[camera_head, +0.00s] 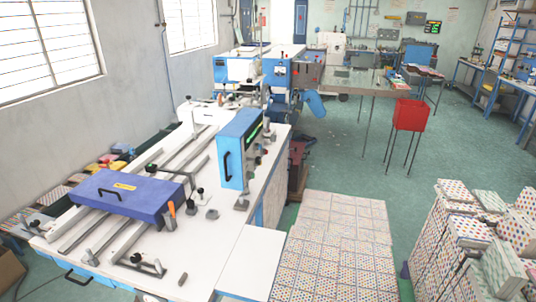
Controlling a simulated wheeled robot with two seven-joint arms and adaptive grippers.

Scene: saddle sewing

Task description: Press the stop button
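A white and blue sewing machine (228,233) fills the left and middle of the head view. An upright blue control box (233,150) with a black handle stands on its bed, with small controls on its right-hand side. That side is seen at a steep angle, and I cannot make out which control is the stop button. Neither of my grippers is in view.
A low blue cover (128,195) lies across the machine's left part. Stacks of dotted blocks (335,245) stand in front right, with more stacks (470,245) at the far right. A red bin (411,115) stands on legs behind. Green floor is clear between them.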

